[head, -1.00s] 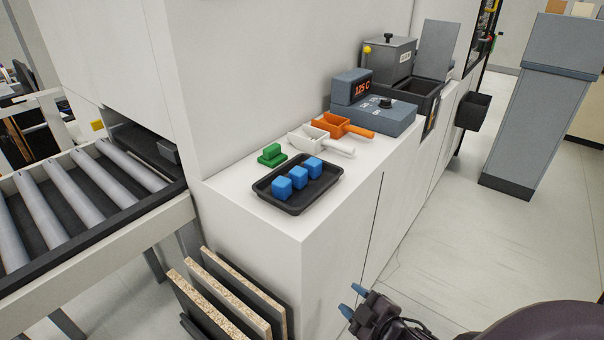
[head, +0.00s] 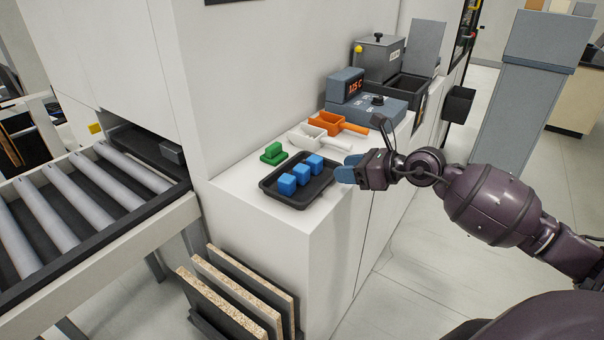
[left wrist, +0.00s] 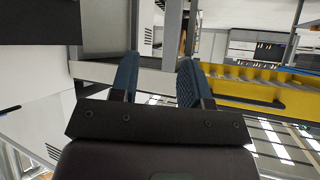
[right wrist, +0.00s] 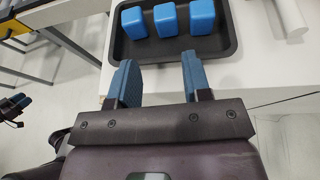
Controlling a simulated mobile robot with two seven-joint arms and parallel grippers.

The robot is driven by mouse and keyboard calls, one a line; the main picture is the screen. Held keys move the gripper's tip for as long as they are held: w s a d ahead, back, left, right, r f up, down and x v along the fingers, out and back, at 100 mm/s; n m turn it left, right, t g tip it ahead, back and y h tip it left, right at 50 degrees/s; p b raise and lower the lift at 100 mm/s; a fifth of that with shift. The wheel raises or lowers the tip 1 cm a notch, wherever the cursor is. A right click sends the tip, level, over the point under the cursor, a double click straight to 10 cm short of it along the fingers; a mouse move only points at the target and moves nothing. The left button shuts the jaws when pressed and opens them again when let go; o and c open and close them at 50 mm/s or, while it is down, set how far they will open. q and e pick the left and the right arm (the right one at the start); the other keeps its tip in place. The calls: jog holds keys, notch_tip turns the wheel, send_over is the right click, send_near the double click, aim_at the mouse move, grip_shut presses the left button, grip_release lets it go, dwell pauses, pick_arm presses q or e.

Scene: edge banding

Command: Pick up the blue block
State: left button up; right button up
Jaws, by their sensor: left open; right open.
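Three blue blocks stand in a row in a black tray (head: 291,204) on the white counter. In the head view they are the near-left block (head: 287,184), the middle block (head: 301,173) and the far-right block (head: 315,163). My right gripper (head: 346,171) is at the tray's right side, open and empty. In the right wrist view the blocks (right wrist: 166,19) lie beyond the open fingers (right wrist: 156,78), apart from them. My left gripper (left wrist: 156,78) is open and empty in the left wrist view, away from the tray; it is outside the head view.
A grey device with a display (head: 365,105) stands farther back. A roller conveyor (head: 75,210) is at left; boards (head: 240,295) lean below the counter.

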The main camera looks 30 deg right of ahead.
aim_at(308, 171)
jog(key=x, duration=0.5)
jog(key=shift+w+d+f, duration=0.15)
jog(key=shift+w, duration=0.2)
jog(key=shift+f+b+x, duration=0.15)
jog(key=shift+b+x, duration=0.05)
jog(key=shift+x, duration=1.1)
jog(key=shift+f+b+x, duration=0.15)
jog(key=shift+b+x, duration=0.05)
jog(key=shift+x, duration=1.1)
jog(key=shift+s+d, duration=0.1)
jog(key=c, duration=0.6)
jog(key=shift+r, duration=0.1)
